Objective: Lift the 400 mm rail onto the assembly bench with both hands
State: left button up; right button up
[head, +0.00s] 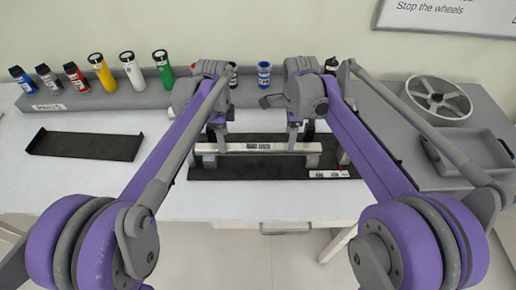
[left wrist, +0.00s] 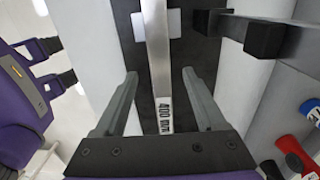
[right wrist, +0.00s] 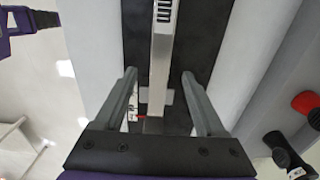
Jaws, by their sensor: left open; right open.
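The 400 mm rail (head: 240,147) is a pale metal bar with a printed label. It lies left to right on grey supports over a dark plate (head: 270,171) on the table. My left gripper (head: 217,134) is above its left part, open. In the left wrist view the rail (left wrist: 157,50) runs between the spread fingers, its "400 mm" label near the palm. My right gripper (head: 301,136) is above its right part, also open. In the right wrist view the rail (right wrist: 160,60) passes between the fingers. Finger contact is not visible.
A shelf (head: 110,97) with several coloured bottles runs along the back. An empty black tray (head: 85,146) lies at left. A grey bin (head: 470,153) and a wheel (head: 438,97) are at right. The pale tabletop (head: 120,185) is clear at front left.

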pick_arm(q)
jog(key=shift+f, duration=2.1)
pick_arm(e)
jog(key=shift+f, duration=2.15)
pick_arm(q)
grip_shut()
pick_arm(e)
grip_shut()
